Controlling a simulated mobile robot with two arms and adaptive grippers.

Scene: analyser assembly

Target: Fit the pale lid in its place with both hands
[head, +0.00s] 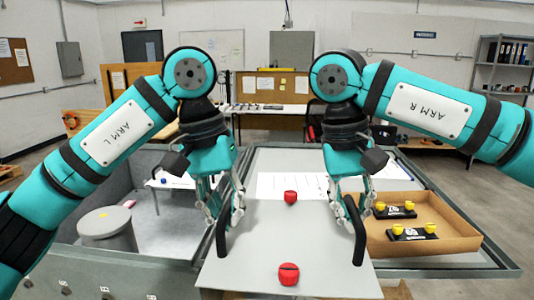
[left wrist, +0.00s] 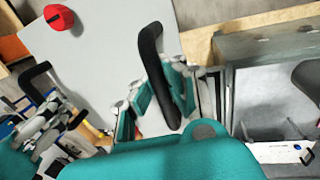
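The pale lid (head: 255,255) is a flat light-grey panel in front of me, with two red knobs (head: 290,197) (head: 288,274) along its middle and a black bar handle on each side. My left gripper (head: 225,212) has its fingers on both sides of the left handle (head: 221,238) and appears shut on it; the left wrist view shows this handle (left wrist: 150,45) between the fingers. My right gripper (head: 357,212) is likewise around the right handle (head: 356,238). Whether the lid rests on something or hangs free I cannot tell.
A grey open-topped bay with a round grey drum (head: 108,235) lies left of the lid. A cardboard tray (head: 460,240) with yellow-capped black parts (head: 410,234) is at the right. Wood shows under the lid's near edge. A white sheet (head: 265,185) lies behind the lid.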

